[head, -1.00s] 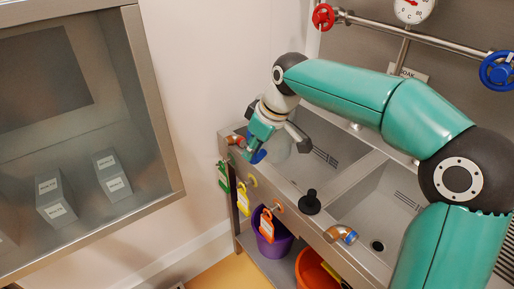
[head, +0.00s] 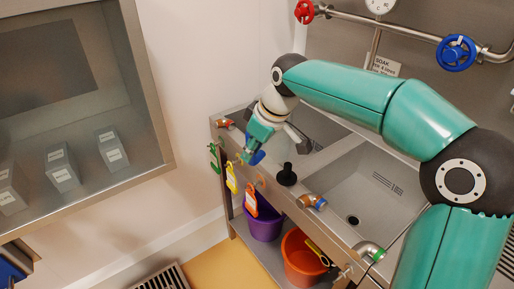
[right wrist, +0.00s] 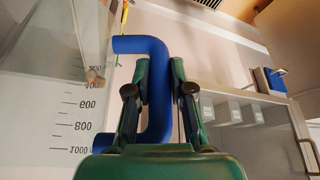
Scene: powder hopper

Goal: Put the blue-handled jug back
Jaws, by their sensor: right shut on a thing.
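My right gripper (head: 256,152) is shut on the blue handle (head: 257,158) of the jug, over the front edge of the steel sink (head: 345,165). The jug's body is mostly hidden behind the gripper in the head view. In the right wrist view, the blue handle (right wrist: 157,100) runs between the fingers of my right gripper (right wrist: 160,65). There the clear jug (right wrist: 65,110) stands to the left, with dark volume marks up to 1000. My left gripper is not in view.
Colored tags, such as the orange one (head: 250,201), hang along the sink front. Purple (head: 264,223) and orange (head: 302,263) buckets stand below. A glass-fronted cabinet (head: 150,95) is at left.

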